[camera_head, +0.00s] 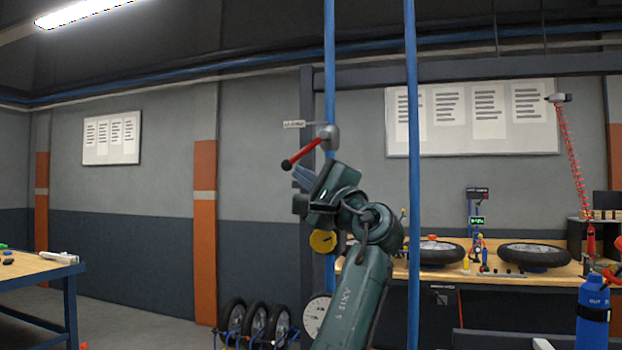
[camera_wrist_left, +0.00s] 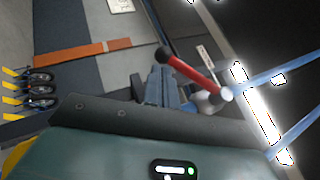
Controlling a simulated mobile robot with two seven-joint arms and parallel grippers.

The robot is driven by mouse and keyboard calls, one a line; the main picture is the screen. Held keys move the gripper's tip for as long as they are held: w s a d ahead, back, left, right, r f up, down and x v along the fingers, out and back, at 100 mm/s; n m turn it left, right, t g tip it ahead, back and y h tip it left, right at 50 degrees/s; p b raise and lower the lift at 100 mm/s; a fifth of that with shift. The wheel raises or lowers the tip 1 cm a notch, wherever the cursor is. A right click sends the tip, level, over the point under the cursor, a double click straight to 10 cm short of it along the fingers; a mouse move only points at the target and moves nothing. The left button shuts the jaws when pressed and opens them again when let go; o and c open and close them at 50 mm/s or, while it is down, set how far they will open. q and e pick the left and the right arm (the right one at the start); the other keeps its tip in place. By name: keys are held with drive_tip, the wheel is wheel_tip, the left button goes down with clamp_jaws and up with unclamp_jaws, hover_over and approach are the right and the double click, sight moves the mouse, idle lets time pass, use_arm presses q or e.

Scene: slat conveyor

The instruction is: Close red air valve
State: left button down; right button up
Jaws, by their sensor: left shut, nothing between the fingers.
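The red air valve lever (camera_head: 302,154) sits on a grey valve body (camera_head: 329,136) on a blue vertical pipe (camera_head: 330,60). The lever slants down and left from the body. My left gripper (camera_head: 303,178) is just below the lever, its blue-grey fingers shut and empty. In the left wrist view the red lever (camera_wrist_left: 188,72) crosses just beyond the finger tips (camera_wrist_left: 160,75); I cannot tell whether they touch it. The blue pipe (camera_wrist_left: 275,80) runs at the right there. My right gripper is not in view.
A second blue pipe (camera_head: 412,180) stands right of my left arm. A workbench (camera_head: 500,277) with tyres is behind it at right. A yellow round handle (camera_head: 323,241) and a gauge (camera_head: 317,314) are lower on the first pipe. Another table (camera_head: 30,268) stands at left.

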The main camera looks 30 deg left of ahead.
sight(285, 161)
use_arm(q)
drive_tip(key=shift+a, duration=0.1)
drive_tip(key=a+m+t, duration=0.1)
drive_tip(key=m, duration=0.1)
drive_tip(key=r+m+t+y, duration=0.1)
drive_tip(key=m+t, duration=0.1)
drive_tip(key=a+r+m+t, duration=0.1)
drive_tip(key=t, duration=0.1)
drive_tip(key=shift+s+a+r+m+b, duration=0.1)
drive_tip(key=shift+s+a+m+b, duration=0.2)
drive_tip(key=shift+s+m+b, duration=0.1)
drive_tip(key=t, duration=0.1)
drive_tip(key=m+t, duration=0.1)
drive_tip(key=m, duration=0.1)
drive_tip(key=shift+a+r+t, duration=0.25)
drive_tip(key=shift+r+t, duration=0.1)
drive_tip(key=shift+t, duration=0.05)
drive_tip(key=shift+a+r+p, duration=0.15)
drive_tip(key=shift+r+p, duration=0.2)
drive_tip(key=shift+r, duration=0.05)
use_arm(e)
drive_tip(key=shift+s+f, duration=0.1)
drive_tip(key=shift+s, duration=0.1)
use_arm(q)
drive_tip(key=shift+s, duration=0.1)
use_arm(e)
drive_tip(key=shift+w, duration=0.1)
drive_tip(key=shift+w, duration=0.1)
